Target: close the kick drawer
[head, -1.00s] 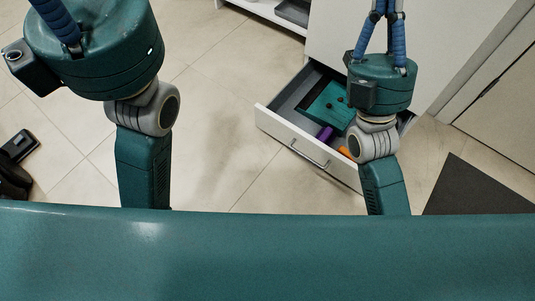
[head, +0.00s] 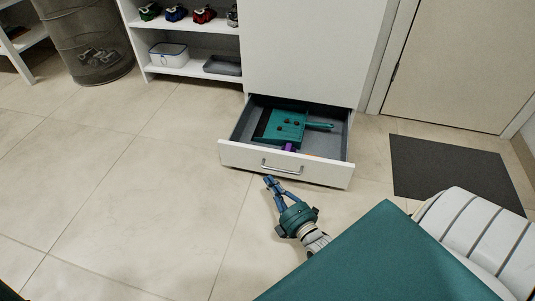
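The kick drawer (head: 323,173) is pulled open at the foot of a tall white cabinet (head: 310,50). Its white front has a metal bar handle (head: 282,168). Inside lie a teal flat item with a handle (head: 289,126), a purple item (head: 288,147) and a bit of orange partly hidden behind the front. My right gripper (head: 269,181) is in front of the drawer, just below the handle in the picture, with its blue fingers pointing at the front. My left gripper is not in view.
A white shelf unit (head: 190,45) with a white box (head: 168,55) and a grey tray (head: 222,65) stands left of the cabinet. A wire bin (head: 92,45) is farther left. A dark mat (head: 455,170) lies right, before a door (head: 455,65). The tiled floor at left is clear.

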